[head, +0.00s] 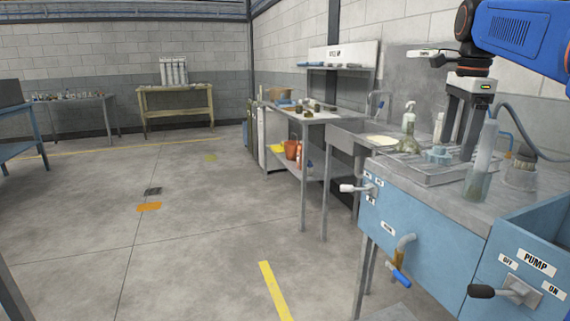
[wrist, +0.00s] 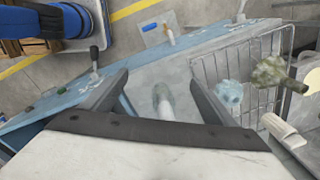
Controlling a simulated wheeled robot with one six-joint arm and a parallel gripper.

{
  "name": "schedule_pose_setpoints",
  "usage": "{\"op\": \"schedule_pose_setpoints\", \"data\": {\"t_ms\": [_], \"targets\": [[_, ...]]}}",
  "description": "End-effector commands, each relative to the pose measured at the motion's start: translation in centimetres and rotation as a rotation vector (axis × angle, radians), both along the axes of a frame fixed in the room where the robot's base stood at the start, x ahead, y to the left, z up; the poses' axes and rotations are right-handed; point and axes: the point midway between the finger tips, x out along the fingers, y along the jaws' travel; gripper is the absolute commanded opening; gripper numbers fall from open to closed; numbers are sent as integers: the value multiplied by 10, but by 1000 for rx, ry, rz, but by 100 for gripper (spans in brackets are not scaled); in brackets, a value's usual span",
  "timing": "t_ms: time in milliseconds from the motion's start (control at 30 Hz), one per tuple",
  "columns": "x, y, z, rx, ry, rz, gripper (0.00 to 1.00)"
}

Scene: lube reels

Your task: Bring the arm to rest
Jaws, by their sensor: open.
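My gripper (head: 460,150) hangs from my blue arm at the right of the head view, fingers pointing down over the blue bench beside the drain rack. In the wrist view my gripper (wrist: 160,85) has its two dark fingers spread wide apart, with nothing clamped between them. A clear, tall tube-like vessel (head: 482,170) stands on the bench close to the fingers. It also appears between the fingers in the wrist view (wrist: 163,98), and its distance below them is hard to judge.
A glass jar (head: 521,172) stands right of the tube. The bench front carries a lever valve (head: 358,188) and a PUMP switch (head: 515,291). The floor at left is open.

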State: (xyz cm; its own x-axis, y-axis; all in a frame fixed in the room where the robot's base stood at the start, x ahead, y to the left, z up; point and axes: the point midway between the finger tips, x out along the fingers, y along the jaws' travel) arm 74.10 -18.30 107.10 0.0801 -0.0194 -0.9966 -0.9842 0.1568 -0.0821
Motion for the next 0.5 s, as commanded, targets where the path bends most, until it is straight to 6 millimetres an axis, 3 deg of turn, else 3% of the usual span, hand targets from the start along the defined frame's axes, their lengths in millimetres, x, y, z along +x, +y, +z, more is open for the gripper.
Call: {"op": "schedule_pose_setpoints", "data": {"t_ms": [267,500], "targets": [[-62,41,-55,-61,-71,426,80],[-119,70,-119,-139,-128,809,80]]}}
